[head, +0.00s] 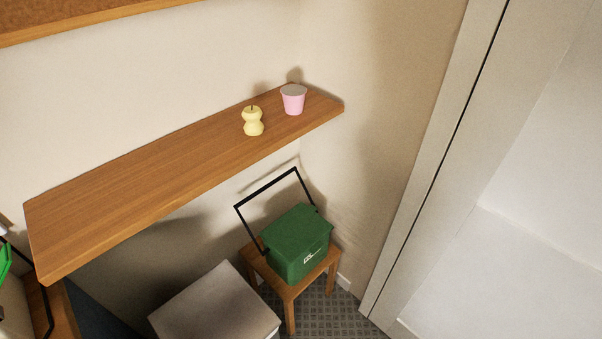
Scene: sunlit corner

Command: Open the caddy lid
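The caddy (301,259) is a green box with a white mark on its front. It stands on a small wooden stool (289,292) in the corner, below the shelf. Its green lid (297,228) looks closed on top. A black handle (267,187) stands raised behind the lid. My gripper does not show in the head view.
A pale box-like top (215,305) stands left of the stool. A door frame (435,155) rises on the right.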

